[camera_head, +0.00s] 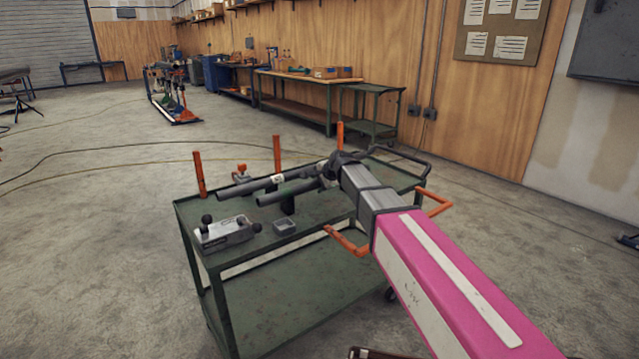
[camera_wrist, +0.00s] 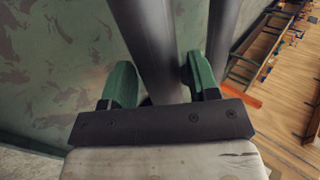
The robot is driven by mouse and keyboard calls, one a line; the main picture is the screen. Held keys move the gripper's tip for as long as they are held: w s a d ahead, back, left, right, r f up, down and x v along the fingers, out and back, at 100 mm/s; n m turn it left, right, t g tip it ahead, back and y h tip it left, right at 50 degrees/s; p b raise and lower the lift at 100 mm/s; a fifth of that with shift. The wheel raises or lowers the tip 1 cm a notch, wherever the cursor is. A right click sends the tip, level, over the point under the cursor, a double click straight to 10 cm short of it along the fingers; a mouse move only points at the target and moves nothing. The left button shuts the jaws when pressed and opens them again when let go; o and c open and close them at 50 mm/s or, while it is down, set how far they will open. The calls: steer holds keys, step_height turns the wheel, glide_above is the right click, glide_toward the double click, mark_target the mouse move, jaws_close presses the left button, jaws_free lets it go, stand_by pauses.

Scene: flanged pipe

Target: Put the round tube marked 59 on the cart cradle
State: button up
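Two dark round tubes lie side by side above the green cart (camera_head: 300,300), a far one (camera_head: 240,188) with a small white label and a near one (camera_head: 285,194). No number can be read, so I cannot tell which is marked 59. My gripper (camera_head: 325,170) is at the tubes' right ends. In the wrist view its green fingers (camera_wrist: 161,85) stand on either side of one tube (camera_wrist: 148,40), very close to its sides. Whether they press on it cannot be seen. The other tube (camera_wrist: 222,40) runs outside the right finger. The cradle is not clearly distinguishable.
Orange posts (camera_head: 199,175) rise along the cart's far side. A grey block with black knobs (camera_head: 225,233) and a small grey tray (camera_head: 285,226) sit on its near-left top. Orange bars (camera_head: 345,241) stick out at the right end. Open concrete floor lies to the left.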

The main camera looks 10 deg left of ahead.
steer(key=shift+o, duration=0.7)
steer(key=v, duration=1)
steer(key=shift+d+r, duration=0.25)
steer(key=shift+r, duration=0.05)
steer(key=shift+s, duration=0.15)
